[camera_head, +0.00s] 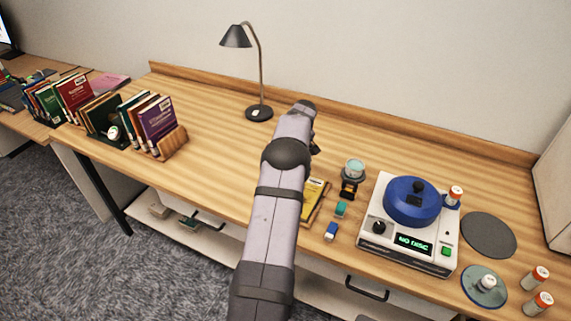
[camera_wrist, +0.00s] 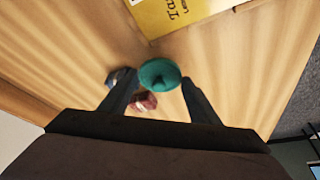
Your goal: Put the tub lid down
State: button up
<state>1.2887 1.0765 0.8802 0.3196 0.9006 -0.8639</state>
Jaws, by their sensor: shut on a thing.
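The tub lid is a teal disc with a small raised knob (camera_wrist: 160,72), seen in the wrist view between my fingertips. My gripper (camera_wrist: 158,86) is shut on it and holds it over the wooden table. A reddish thing and a dark thing show partly behind the lid and fingers; I cannot tell what they are.
A yellow book (camera_head: 315,190) lies beside my arm. Small teal (camera_head: 340,209) and blue (camera_head: 331,231) items lie near a white machine (camera_head: 377,246) with a blue top. A lamp (camera_head: 259,112) stands behind. Books (camera_head: 157,117) stand at left; the table between is clear.

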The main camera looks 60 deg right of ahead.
notch_tip(320, 180, down, 3)
jog(key=shift+r+p, duration=0.1)
jog(key=shift+p, duration=0.5)
jog(key=shift+f, duration=0.45)
jog(key=shift+f, duration=0.2)
jog(key=o, duration=1)
jog(key=shift+r, duration=0.1)
jog(key=shift+r, duration=0.15)
jog(key=b+v, duration=0.3)
jog(key=v, duration=0.9)
